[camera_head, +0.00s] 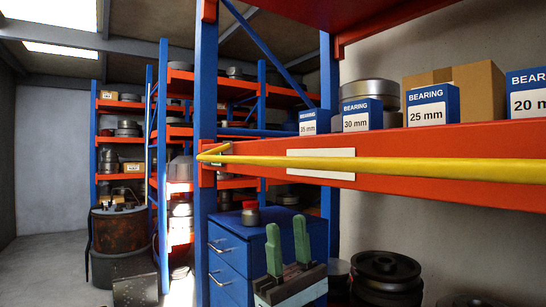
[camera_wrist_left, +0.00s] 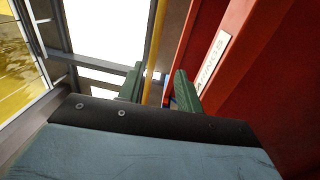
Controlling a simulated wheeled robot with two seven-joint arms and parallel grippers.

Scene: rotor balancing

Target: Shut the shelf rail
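The yellow shelf rail (camera_head: 400,165) runs along the front of the orange shelf beam (camera_head: 480,145), from the right edge of the head view to a bent end near the blue post. I cannot tell whether that end is latched. My left gripper (camera_head: 287,238) is below the rail, with its two green fingers pointing up and apart, nothing between them. In the left wrist view, the gripper (camera_wrist_left: 159,82) is open. The rail (camera_wrist_left: 155,45) appears beyond and between the fingertips, apart from them. My right gripper is not in view.
Blue-and-white bearing boxes (camera_head: 362,114), a metal cylinder (camera_head: 369,92) and a cardboard box (camera_head: 478,88) stand on the shelf. The blue post (camera_head: 205,100) is left of the rail. A blue cabinet (camera_head: 240,245) and dark wheels (camera_head: 386,270) stand below. Floor at far left is clear.

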